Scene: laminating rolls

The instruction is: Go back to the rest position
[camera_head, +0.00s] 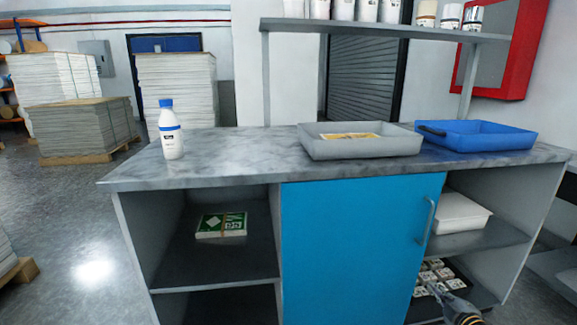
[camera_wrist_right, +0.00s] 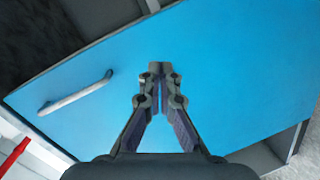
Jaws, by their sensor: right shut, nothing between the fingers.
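My right gripper (camera_head: 437,288) is low at the right in the head view, in front of the lower right shelf of the workbench. In the right wrist view, my right gripper (camera_wrist_right: 160,68) has its fingertips together with nothing between them. Behind it in that view is the blue cabinet door (camera_wrist_right: 220,60) with its metal handle (camera_wrist_right: 75,92). The blue door (camera_head: 350,250) is shut in the head view, with its handle (camera_head: 427,220) at its right side. My left gripper is not in view.
The workbench top (camera_head: 240,160) holds a white bottle with blue cap (camera_head: 170,130), a grey tray (camera_head: 360,148) with a yellow item (camera_head: 350,136), and a blue tray (camera_head: 475,140). A white bin (camera_head: 458,212) sits on the right shelf.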

